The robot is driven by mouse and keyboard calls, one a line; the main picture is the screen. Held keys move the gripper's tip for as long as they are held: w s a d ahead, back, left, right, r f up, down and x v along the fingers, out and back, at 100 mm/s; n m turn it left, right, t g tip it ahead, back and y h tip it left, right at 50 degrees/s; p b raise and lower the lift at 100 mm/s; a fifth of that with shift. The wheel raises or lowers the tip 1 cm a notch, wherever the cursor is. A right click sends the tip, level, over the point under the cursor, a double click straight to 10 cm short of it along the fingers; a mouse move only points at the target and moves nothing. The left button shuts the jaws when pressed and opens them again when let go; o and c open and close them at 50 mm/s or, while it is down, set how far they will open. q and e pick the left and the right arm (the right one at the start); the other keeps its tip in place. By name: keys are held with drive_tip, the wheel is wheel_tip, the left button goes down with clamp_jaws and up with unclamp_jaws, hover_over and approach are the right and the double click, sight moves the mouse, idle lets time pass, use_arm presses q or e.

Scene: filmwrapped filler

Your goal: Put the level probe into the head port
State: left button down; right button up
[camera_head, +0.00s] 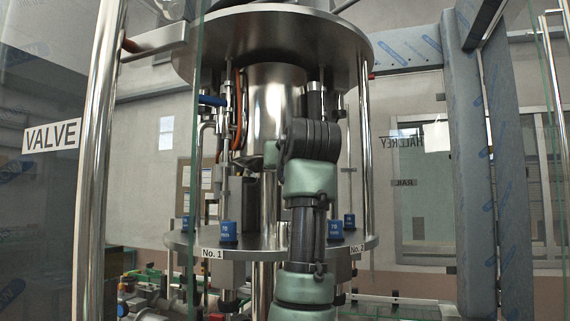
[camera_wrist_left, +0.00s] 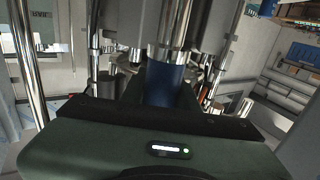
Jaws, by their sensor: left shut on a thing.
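In the left wrist view my left gripper (camera_wrist_left: 165,88) is shut on a dark blue cylindrical piece, which I take to be the level probe (camera_wrist_left: 168,82). A shiny metal section shows directly beyond the blue part. In the head view my left arm rises in front of the filler, and its gripper and the held piece are mostly hidden behind the wrist. I cannot make out the head port for certain. The filler's round upper plate (camera_head: 275,38) is above the arm, with a polished metal vessel (camera_head: 272,100) under it. My right gripper is not in view.
A lower round plate (camera_head: 190,243) carries several blue blocks marked 70 mm, one of them (camera_head: 228,231) at the left. Upright metal rods and orange hoses stand close around the arm. A film-wrapped post (camera_head: 478,150) is at the right, and a VALVE sign (camera_head: 52,136) at the left.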

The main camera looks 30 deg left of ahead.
use_arm(q)
drive_tip(key=shift+f+b, duration=0.4)
drive_tip(key=shift+f, duration=0.05)
idle(0.3)
drive_tip(key=shift+f+b, duration=2.2)
drive_tip(key=shift+f, duration=0.65)
drive_tip(key=c, duration=1)
unclamp_jaws()
drive_tip(key=shift+s+d, duration=0.1)
drive_tip(key=shift+s+d, duration=0.25)
drive_tip(key=b+v, duration=0.3)
drive_tip(key=v, duration=0.4)
drive_tip(key=shift+a, duration=0.1)
